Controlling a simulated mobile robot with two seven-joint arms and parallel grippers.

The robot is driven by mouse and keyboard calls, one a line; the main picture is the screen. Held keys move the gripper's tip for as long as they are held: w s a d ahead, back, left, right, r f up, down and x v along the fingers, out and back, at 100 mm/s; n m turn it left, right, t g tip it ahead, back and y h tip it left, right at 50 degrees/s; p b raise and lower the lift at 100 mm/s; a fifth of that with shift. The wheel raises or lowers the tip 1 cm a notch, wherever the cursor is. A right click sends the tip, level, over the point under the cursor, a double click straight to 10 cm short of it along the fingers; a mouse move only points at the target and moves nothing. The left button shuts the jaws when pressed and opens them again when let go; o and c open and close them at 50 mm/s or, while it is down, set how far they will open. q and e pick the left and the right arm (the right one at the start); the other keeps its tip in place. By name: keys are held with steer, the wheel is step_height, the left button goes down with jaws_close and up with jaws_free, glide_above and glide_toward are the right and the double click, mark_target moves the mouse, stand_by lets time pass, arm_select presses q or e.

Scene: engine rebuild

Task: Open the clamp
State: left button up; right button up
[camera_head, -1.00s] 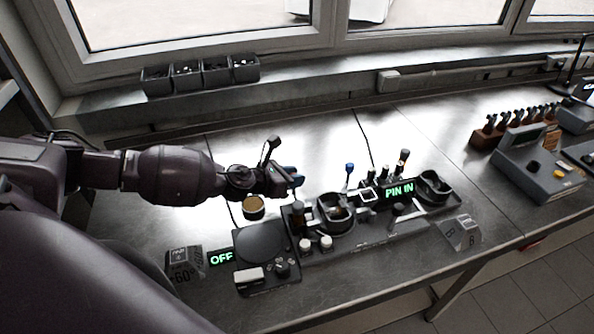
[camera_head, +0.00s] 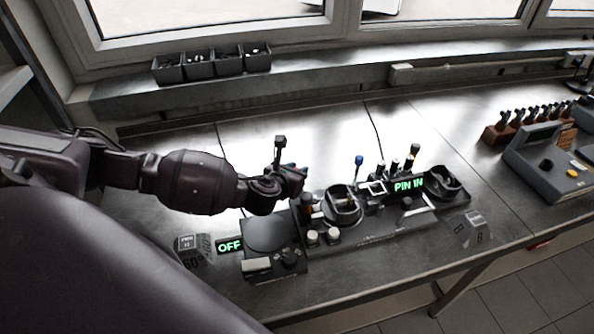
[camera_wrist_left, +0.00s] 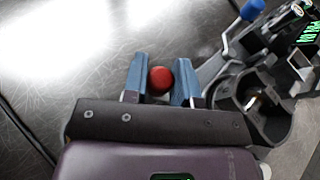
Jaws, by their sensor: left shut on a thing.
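My left gripper (camera_head: 298,172) is over the left end of the black fixture on the bench. In the left wrist view its blue fingers (camera_wrist_left: 160,82) are shut on a red ball knob (camera_wrist_left: 161,80). What the knob is attached to is hidden below the gripper. Beside it stands the round black clamp holder (camera_head: 342,206), which also shows in the left wrist view (camera_wrist_left: 262,100). I cannot tell how far the clamp is open. My right gripper is not in view.
A blue-tipped post (camera_head: 359,161) and a "PIN IN" display (camera_head: 408,185) stand on the fixture. A black plate unit (camera_head: 268,233) with an "OFF" display (camera_head: 229,246) is in front left. Small bins (camera_head: 213,63) sit on the sill. The bench behind the fixture is clear.

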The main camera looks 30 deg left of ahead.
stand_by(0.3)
arm_select(q)
steer(key=o, duration=0.9)
steer(key=shift+s, duration=0.1)
steer(key=v, duration=1)
steer(key=shift+s+r+b, duration=0.15)
steer(key=shift+s+b, duration=0.2)
steer(key=shift+b, duration=0.05)
